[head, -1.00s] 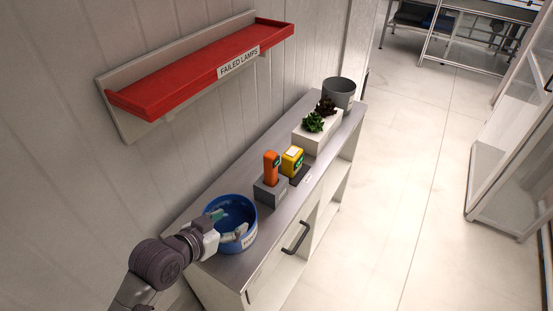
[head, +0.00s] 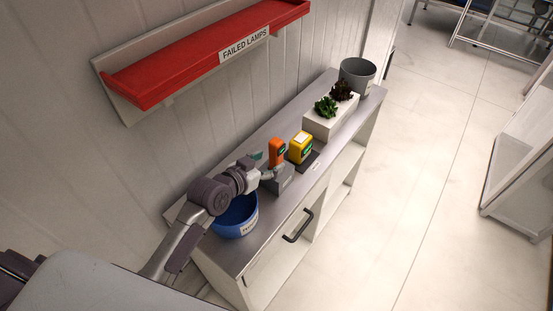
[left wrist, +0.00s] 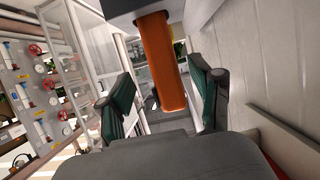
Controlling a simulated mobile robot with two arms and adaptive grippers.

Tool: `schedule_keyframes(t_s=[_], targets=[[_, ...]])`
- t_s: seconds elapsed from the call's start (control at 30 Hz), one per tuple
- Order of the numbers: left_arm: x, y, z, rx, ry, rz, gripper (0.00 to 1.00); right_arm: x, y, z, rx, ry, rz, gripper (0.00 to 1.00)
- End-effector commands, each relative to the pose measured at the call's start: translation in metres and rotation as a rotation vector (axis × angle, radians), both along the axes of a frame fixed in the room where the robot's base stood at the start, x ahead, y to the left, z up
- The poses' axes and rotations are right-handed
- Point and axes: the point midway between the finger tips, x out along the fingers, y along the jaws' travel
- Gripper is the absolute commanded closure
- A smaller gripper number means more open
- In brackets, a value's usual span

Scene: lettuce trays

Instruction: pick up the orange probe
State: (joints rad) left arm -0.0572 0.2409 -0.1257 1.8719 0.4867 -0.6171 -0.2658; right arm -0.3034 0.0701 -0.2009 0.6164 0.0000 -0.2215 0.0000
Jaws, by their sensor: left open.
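The orange probe (head: 276,150) stands upright in a grey holder (head: 284,181) on the counter. My left gripper (head: 264,166) is open beside it, coming in from the left, with its fingers close to the probe. In the left wrist view the orange probe (left wrist: 162,62) hangs down from the top of the picture, between the two spread green-padded fingers of my left gripper (left wrist: 163,100). I see no grip on it. My right gripper does not show.
A yellow device (head: 300,147) on a dark base stands just right of the probe. A blue bowl (head: 236,217) lies under my left arm. A white planter (head: 327,126) and a grey bucket (head: 358,75) stand farther back. A red shelf (head: 200,62) hangs on the wall.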

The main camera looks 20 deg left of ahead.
Motion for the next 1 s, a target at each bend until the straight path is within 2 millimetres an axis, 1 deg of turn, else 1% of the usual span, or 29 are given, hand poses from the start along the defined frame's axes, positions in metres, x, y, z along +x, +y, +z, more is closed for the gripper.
schedule_keyframes(t_s=[0.03, 0.13, 0.23, 0.3, 0.43, 0.67, 0.77, 1.0], targets=[[0.004, -0.001, 0.001, -0.002, 0.001, 0.001, 0.35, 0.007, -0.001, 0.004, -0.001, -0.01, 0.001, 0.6], [0.017, -0.003, -0.001, -0.001, 0.001, 0.0, 0.35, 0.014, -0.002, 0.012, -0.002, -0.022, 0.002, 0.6], [0.03, -0.006, -0.005, -0.002, 0.003, 0.0, 0.35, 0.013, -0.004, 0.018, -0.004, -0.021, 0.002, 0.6], [0.038, -0.009, -0.011, -0.001, 0.0, 0.0, 0.35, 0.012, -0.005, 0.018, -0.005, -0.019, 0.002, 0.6], [0.046, -0.012, -0.015, -0.001, 0.001, 0.0, 0.35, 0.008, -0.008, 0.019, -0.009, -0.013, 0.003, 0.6], [0.046, -0.012, -0.016, 0.0, 0.001, 0.0, 0.35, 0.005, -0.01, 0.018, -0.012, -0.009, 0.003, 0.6], [0.046, -0.012, -0.016, 0.0, 0.001, 0.0, 0.5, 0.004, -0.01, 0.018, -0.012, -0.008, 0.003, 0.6], [0.046, -0.012, -0.017, 0.001, 0.002, 0.0, 0.9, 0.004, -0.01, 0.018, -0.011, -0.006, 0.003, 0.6]])
